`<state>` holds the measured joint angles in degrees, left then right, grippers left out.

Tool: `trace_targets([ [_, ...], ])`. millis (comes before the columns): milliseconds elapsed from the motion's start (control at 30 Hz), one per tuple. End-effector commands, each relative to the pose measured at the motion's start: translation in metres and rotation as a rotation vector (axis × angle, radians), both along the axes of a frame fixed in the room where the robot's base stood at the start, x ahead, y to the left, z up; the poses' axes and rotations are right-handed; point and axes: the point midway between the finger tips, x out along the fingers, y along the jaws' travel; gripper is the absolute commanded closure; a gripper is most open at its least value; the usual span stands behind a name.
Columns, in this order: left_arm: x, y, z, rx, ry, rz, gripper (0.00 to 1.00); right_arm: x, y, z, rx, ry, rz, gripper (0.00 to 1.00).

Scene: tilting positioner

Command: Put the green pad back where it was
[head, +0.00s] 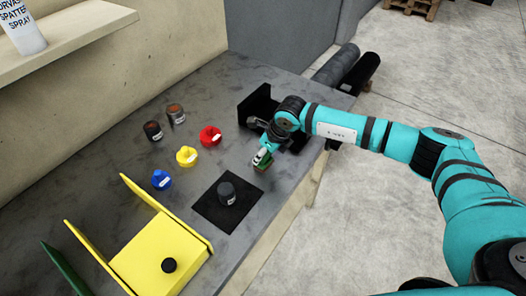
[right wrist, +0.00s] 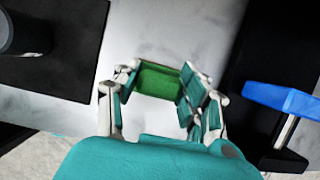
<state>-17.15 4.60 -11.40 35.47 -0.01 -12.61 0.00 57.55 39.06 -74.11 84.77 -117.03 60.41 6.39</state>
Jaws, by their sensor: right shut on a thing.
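The green pad (right wrist: 158,78) is between the fingers of my right gripper (right wrist: 157,88), which is shut on it. In the head view the right gripper (head: 263,160) is above the grey table, right of the black square mat (head: 208,207), and only a little of the green pad (head: 260,168) shows. A dark grey cylinder with a label (head: 227,193) stands on the mat. I cannot tell how high the pad is above the table. My left gripper is in neither view.
Red (head: 210,136), yellow (head: 187,156) and blue (head: 161,179) knob-like pieces stand on the table (head: 105,178), with two dark cylinders behind. A yellow fixture (head: 150,250) is at the front left. A black bracket (head: 258,105) stands close behind my right gripper.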

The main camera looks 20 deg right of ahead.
Motion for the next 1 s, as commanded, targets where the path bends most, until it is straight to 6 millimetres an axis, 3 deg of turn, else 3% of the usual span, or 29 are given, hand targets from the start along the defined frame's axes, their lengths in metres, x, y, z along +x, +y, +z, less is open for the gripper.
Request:
trace_targets([
  [67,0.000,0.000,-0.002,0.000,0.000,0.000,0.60,0.000,0.000,-0.001,0.001,-0.001,0.000,0.89],
  [100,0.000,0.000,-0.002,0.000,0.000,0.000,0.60,0.000,0.000,-0.001,0.000,0.000,0.000,0.56],
  [267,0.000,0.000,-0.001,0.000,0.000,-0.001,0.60,0.000,0.000,-0.001,0.000,0.000,-0.001,0.35],
  [667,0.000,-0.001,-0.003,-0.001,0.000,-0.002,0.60,-0.002,-0.003,0.008,0.001,-0.002,0.000,0.35],
  [1000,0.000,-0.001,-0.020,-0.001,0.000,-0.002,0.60,-0.022,-0.018,0.071,0.001,-0.004,-0.001,0.35],
])
